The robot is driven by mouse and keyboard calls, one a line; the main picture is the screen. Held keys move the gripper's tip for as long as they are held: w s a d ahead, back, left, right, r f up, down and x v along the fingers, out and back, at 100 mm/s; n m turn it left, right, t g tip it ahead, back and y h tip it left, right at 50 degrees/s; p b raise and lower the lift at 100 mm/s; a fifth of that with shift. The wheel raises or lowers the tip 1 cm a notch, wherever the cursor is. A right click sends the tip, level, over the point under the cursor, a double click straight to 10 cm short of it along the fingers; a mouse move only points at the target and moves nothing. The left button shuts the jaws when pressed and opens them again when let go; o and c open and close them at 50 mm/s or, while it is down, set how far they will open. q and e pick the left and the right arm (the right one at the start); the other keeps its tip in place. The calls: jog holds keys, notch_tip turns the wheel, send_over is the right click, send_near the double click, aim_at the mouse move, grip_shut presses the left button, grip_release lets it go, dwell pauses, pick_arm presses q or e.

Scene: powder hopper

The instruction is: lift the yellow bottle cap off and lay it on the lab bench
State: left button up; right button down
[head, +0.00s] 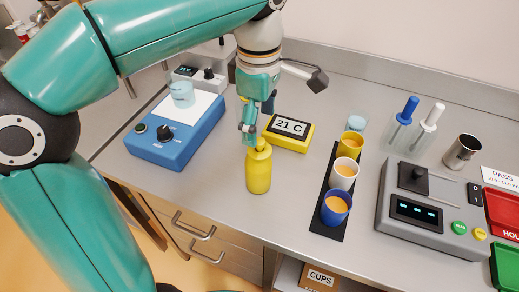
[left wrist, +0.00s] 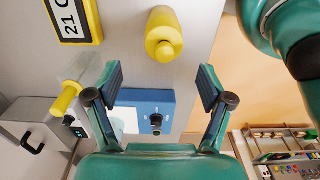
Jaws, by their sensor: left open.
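The yellow bottle (head: 259,178) stands upright near the front of the bench, with its yellow cap (head: 260,146) on top. In the left wrist view the bottle (left wrist: 165,22) and its cap (left wrist: 164,50) show beyond the fingertips. My left gripper (head: 248,132) points down just behind and above the cap, partly overlapping it in the head view. Its fingers (left wrist: 160,76) are spread and nothing is between them. I cannot tell from the head view whether a finger touches the cap. The grey lab bench (head: 208,205) carries everything. My right gripper is not in view.
A yellow timer-like display reading 21 C (head: 289,130) lies behind the bottle. A black strip (head: 325,232) with several cups is to the right, and a blue hotplate (head: 170,148) to the left. Bare bench lies left and right of the bottle.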

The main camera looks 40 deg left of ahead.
aim_at(260, 140)
pick_arm(q)
jog(key=f, duration=0.4)
jog(key=shift+s+d, duration=0.2)
jog(key=shift+s, duration=0.05)
jog(key=shift+f, duration=0.65)
jog(key=c, duration=1)
jog(key=shift+c, duration=0.2)
jog(key=shift+r, duration=0.15)
notch_tip(260, 140, up, 23)
jog(key=p, duration=0.8)
jog(key=shift+r, duration=0.15)
